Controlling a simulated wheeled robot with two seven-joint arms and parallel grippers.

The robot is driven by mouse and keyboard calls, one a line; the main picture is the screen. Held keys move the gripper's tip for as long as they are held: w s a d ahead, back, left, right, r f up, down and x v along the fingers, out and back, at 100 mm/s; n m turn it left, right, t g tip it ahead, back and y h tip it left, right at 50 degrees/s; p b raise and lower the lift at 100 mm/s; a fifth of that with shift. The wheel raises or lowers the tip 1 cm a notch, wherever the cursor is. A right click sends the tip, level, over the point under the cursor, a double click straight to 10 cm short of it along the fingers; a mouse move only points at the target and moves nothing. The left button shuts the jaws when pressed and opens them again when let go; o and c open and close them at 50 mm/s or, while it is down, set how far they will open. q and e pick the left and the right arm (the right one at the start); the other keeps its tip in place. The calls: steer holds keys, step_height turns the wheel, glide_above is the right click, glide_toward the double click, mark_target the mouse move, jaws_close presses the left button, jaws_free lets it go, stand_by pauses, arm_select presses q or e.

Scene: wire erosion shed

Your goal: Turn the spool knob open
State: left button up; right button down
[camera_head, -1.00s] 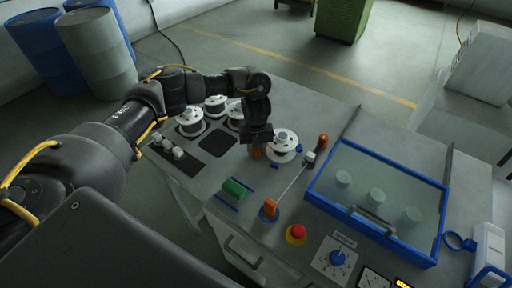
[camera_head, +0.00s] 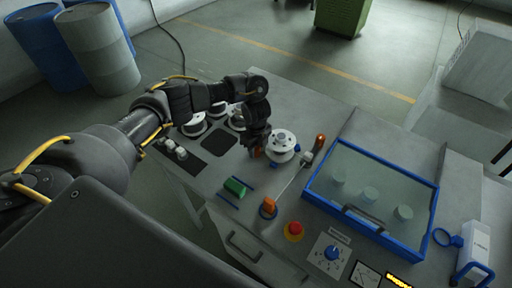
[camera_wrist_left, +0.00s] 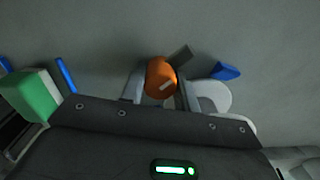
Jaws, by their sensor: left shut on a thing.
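An orange knob (camera_head: 257,152) sits on the bench top, just left of a white spool (camera_head: 283,142). My left gripper (camera_head: 256,146) reaches down over the knob and is shut on it. In the left wrist view the orange knob (camera_wrist_left: 160,78) stands between the two fingers (camera_wrist_left: 160,88), with a pale line on its face and a grey tab beside it. The gripper hides part of the knob in the head view. My right gripper is not in view.
Several white spools (camera_head: 194,124) stand behind my left arm. A blue-framed clear cover (camera_head: 372,194) is to the right.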

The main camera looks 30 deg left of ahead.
arm_select(q)
steer(key=shift+w+r, duration=0.1)
stand_by(0.4)
steer(key=o, duration=1)
steer(key=shift+a, duration=0.1)
steer(key=shift+c, duration=0.2)
